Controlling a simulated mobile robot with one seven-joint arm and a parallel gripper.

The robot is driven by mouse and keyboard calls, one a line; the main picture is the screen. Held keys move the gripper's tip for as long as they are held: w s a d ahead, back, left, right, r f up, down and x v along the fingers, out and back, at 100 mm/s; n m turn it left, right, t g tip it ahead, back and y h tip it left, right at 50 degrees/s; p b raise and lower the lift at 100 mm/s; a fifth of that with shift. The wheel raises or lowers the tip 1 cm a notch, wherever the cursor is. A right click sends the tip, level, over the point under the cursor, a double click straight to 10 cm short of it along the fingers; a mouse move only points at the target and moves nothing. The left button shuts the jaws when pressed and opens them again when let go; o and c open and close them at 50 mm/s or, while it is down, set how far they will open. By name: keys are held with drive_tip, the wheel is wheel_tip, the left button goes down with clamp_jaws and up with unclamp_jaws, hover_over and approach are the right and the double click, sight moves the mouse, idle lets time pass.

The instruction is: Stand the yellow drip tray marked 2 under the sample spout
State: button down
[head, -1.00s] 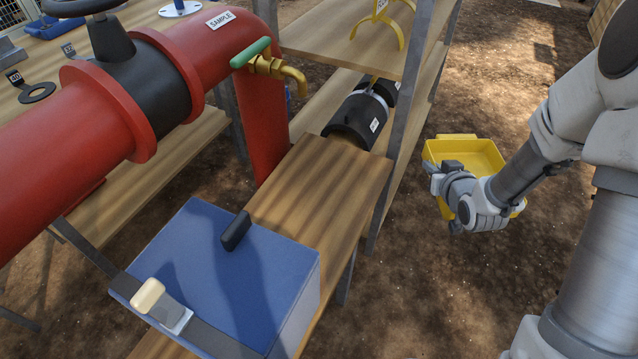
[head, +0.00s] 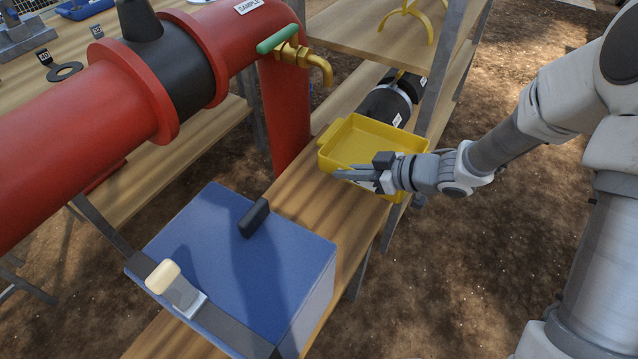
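The yellow drip tray (head: 368,141) is a shallow open tray, roughly level, above the right edge of the wooden bench. My gripper (head: 345,174) is at the tray's near right side, its fingers against the near wall, and appears to hold the tray. Whether the tray touches the bench is hard to tell. No number shows on the tray from here. The sample spout (head: 325,75) is a brass tap with a green handle (head: 278,39) on the red pipe marked SAMPLE. The tray is below and slightly right of the spout's mouth.
The red upright pipe (head: 287,115) stands left of the tray. A grey shelf post (head: 440,65) and a black cylinder (head: 388,100) are just behind it.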

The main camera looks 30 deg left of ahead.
drive_tip(key=b, duration=0.4)
hover_over(306, 196)
wheel_tip(306, 196, down, 6)
drive_tip(key=shift+f, duration=0.1)
drive_tip(key=shift+f+b, duration=1.05)
drive_tip(key=shift+f, duration=0.8)
drive_tip(key=shift+f, duration=0.15)
drive_tip(key=c, duration=1)
unclamp_jaws()
drive_tip(key=shift+c, duration=0.2)
drive_tip(key=shift+r, duration=0.25)
drive_tip(key=p+v, duration=0.4)
drive_tip(key=v, duration=0.8)
drive_tip(key=shift+f, duration=0.15)
